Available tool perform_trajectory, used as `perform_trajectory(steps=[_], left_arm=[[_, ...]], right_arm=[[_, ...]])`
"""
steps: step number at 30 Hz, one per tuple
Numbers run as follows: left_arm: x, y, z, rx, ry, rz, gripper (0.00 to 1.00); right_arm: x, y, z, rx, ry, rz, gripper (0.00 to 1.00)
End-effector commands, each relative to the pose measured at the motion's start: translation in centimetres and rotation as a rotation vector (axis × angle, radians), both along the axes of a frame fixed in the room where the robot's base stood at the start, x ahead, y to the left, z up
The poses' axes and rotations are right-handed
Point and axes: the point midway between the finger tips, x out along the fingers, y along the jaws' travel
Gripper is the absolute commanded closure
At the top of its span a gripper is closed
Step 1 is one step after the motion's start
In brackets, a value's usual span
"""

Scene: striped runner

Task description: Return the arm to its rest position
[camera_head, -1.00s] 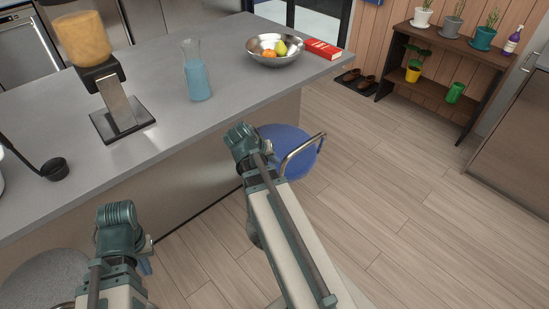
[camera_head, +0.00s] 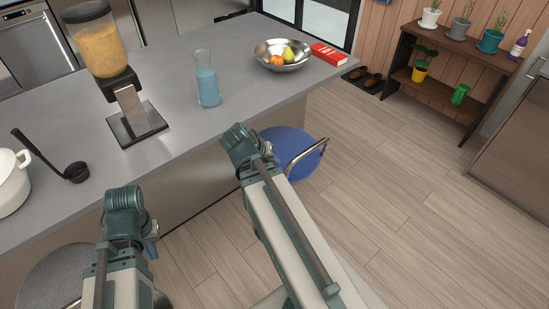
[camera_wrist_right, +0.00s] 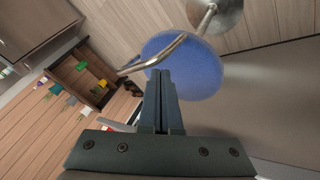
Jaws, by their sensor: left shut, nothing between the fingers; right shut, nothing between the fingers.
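My right arm (camera_head: 285,230) reaches forward over the floor beside the counter, with its wrist at the counter's near side. In the right wrist view, my right gripper (camera_wrist_right: 161,85) is shut and empty, in front of a blue round stool seat (camera_wrist_right: 190,65). My left gripper (camera_head: 150,246) is low at the left, in front of the counter's near side, mostly hidden behind its own wrist. It is shut, and I see nothing held.
The grey counter (camera_head: 182,150) bears a juice dispenser (camera_head: 98,45), a ladle (camera_head: 76,171), a white pot (camera_head: 12,185), a blue carafe (camera_head: 207,85), a fruit bowl (camera_head: 283,66) and a red book (camera_head: 328,53). A blue stool (camera_head: 292,150) stands close to my right arm. Floor at right is clear.

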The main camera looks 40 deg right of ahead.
Motion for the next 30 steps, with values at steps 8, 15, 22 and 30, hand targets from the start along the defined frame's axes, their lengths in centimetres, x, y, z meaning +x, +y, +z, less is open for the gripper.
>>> perform_trajectory(steps=[8, 15, 22, 30], left_arm=[[0.0, 0.0, 0.0, 0.000, 0.000, 0.000, 1.00], [0.0, 0.0, 1.3, 0.000, 0.000, 0.000, 1.00], [0.0, 0.0, 3.0, 0.000, 0.000, 0.000, 1.00], [0.0, 0.0, 4.0, 0.000, 0.000, 0.000, 1.00]], right_arm=[[0.0, 0.0, 0.0, 0.000, 0.000, 0.000, 1.00], [0.9, 7.4, -0.1, 0.102, 0.091, 0.184, 1.00], [-0.8, 21.4, -0.2, 0.289, 0.289, 0.569, 1.00], [-4.3, 30.0, 0.1, 0.409, 0.434, 0.847, 1.00]])
